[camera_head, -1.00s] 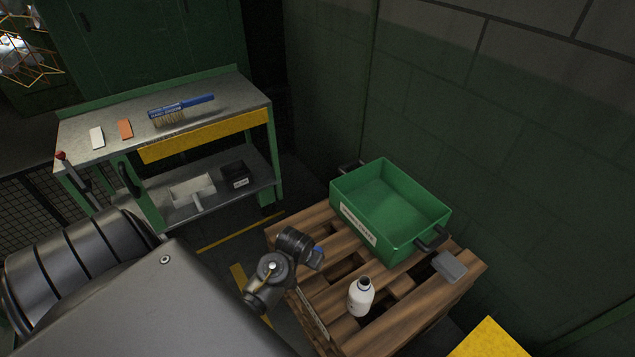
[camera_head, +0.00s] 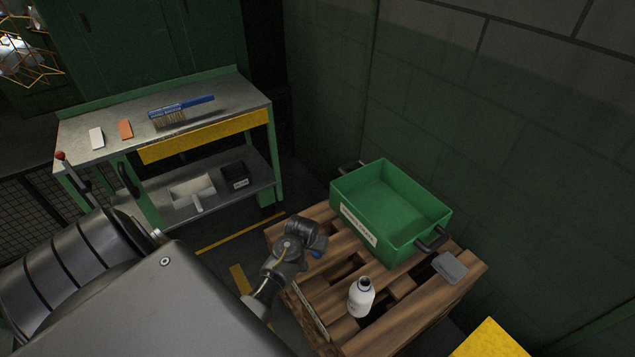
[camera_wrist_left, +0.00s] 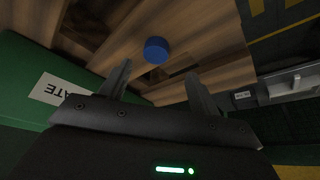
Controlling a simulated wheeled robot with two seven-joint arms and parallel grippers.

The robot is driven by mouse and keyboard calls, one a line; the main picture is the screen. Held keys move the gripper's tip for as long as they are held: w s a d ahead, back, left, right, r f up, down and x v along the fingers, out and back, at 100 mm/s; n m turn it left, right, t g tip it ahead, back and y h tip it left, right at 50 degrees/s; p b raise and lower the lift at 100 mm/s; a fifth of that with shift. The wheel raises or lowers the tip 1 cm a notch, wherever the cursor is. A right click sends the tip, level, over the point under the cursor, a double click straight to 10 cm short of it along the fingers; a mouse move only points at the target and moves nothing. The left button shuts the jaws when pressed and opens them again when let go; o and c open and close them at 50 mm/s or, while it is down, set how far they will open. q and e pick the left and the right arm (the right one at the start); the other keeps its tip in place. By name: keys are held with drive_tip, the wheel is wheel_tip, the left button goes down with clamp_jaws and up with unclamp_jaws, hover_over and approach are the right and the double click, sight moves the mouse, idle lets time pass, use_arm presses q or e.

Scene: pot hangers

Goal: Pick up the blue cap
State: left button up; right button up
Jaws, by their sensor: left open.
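The blue cap (camera_wrist_left: 157,50) is a small round piece on the wooden pallet (camera_wrist_left: 215,45). In the head view only a bit of the cap (camera_head: 316,254) shows, at the edge of my left wrist. My left gripper (camera_wrist_left: 158,70) is open and empty. In the left wrist view the cap lies just beyond the fingertips, roughly centred between them, with no finger touching it. In the head view my left gripper (camera_head: 308,243) is over the pallet's left side, its fingers mostly hidden. My right gripper is not in view.
A green crate (camera_head: 405,243) stands on the pallet beyond my left gripper. A white bottle (camera_head: 361,297) stands on the near part, and a grey block (camera_head: 450,266) is at the right. A workbench (camera_head: 220,105) with a blue-handled brush (camera_head: 182,108) stands at the left.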

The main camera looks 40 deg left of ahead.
use_arm(q)
drive_tip(key=shift+d+x, duration=0.2)
drive_tip(key=shift+x, duration=1.1)
drive_tip(key=shift+d+x, duration=0.15)
drive_tip(key=shift+x, duration=1.15)
drive_tip(key=c, duration=1)
